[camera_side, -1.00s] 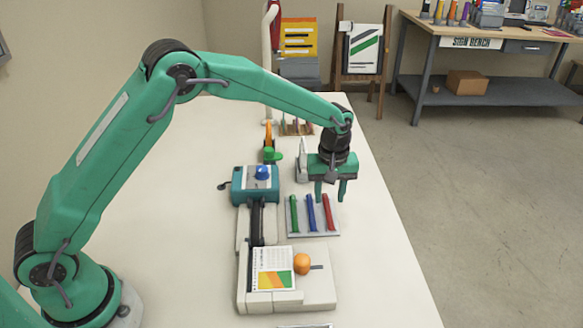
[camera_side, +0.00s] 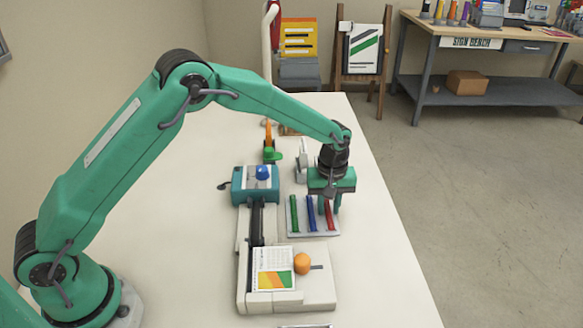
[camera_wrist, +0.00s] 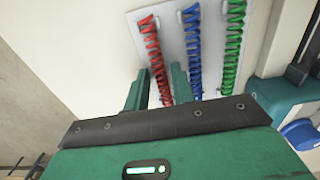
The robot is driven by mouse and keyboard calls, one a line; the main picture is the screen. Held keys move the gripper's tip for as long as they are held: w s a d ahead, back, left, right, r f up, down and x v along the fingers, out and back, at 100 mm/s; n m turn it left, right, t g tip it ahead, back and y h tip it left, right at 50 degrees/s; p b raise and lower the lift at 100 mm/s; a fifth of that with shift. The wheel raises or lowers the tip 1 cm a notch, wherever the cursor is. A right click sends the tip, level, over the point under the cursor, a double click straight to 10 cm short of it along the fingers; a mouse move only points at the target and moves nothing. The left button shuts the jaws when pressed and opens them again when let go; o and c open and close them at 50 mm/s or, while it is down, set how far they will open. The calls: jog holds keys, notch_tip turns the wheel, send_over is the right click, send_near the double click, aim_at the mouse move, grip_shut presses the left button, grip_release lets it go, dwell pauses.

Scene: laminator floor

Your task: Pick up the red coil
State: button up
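The red coil (camera_side: 330,221) lies on a pale grey tray (camera_side: 318,234), to the right of the blue coil (camera_side: 311,212) and the green coil (camera_side: 294,213). My gripper (camera_side: 329,207) is down over the far part of the red coil and hides some of it. In the wrist view the red coil (camera_wrist: 151,42) runs between the two fingers of my gripper (camera_wrist: 160,71), which are apart. The blue coil (camera_wrist: 191,45) is just beyond one finger. I cannot tell whether a finger touches the red coil.
A teal machine with a blue knob (camera_side: 262,173) stands left of the tray. A light base with an orange knob (camera_side: 302,264) and a printed calendar sheet (camera_side: 273,268) is in front. The white table (camera_side: 375,250) is clear on the right.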

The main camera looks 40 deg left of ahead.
aim_at(329, 209)
grip_shut()
jog(key=shift+r, duration=0.1)
jog(key=shift+r, duration=0.45)
notch_tip(329, 209, up, 3)
jog(key=shift+r, duration=0.2)
jog(key=s+d+r, duration=0.6)
jog(key=s+d, duration=0.2)
jog(key=shift+s+r, duration=0.25)
jog(key=shift+s, duration=0.05)
jog(key=s+a+f, duration=0.1)
jog(key=s+a, duration=0.2)
jog(key=a, duration=0.6)
jog(key=s+a+f, duration=0.1)
jog(key=s+a, duration=0.2)
jog(key=a, duration=0.6)
jog(key=shift+s, duration=0.35)
